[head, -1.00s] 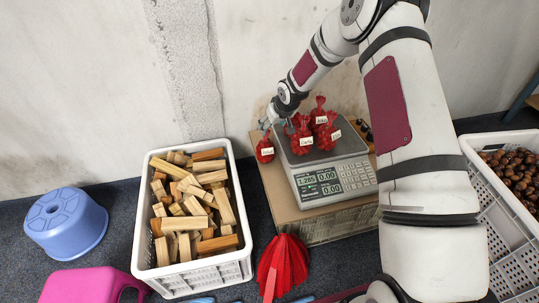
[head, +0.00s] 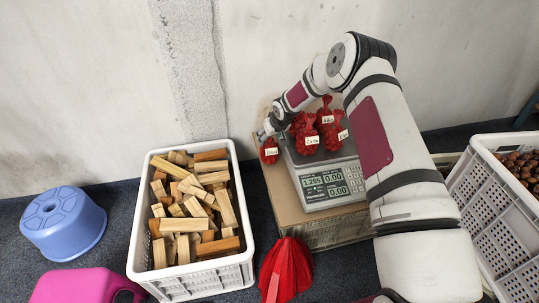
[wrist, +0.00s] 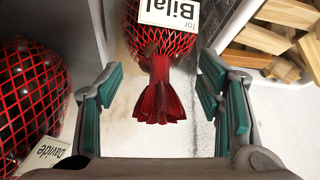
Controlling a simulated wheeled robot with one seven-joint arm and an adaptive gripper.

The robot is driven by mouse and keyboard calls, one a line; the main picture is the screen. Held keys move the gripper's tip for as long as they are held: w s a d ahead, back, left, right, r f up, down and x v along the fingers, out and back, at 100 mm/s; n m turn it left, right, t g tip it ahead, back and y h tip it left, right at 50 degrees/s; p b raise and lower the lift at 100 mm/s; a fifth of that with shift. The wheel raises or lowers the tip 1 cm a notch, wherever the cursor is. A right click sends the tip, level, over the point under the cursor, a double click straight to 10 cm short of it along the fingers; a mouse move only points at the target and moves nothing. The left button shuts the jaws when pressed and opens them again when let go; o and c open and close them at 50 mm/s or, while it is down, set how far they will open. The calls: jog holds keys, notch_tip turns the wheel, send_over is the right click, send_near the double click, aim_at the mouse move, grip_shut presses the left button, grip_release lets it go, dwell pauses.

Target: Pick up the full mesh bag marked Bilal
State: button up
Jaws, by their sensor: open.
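The full red mesh bag marked Bilal shows in the wrist view (wrist: 165,62), its label upside down and its gathered red neck toward me. The bag's base is out of view.
A bag marked Davide (wrist: 28,95) lies close to the left finger in the wrist view. Several red bags stand on the scale (head: 325,185), which rests on a cardboard-topped crate (head: 285,208). A white crate of wood blocks (head: 139,215) stands to the left, a chestnut crate (head: 490,215) to the right.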

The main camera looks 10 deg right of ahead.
jog(key=shift+x, duration=0.85)
jog(key=shift+c, duration=0.2)
jog(key=c, duration=1.4)
jog(key=shift+d+r, duration=0.1)
jog(key=shift+r, duration=0.05)
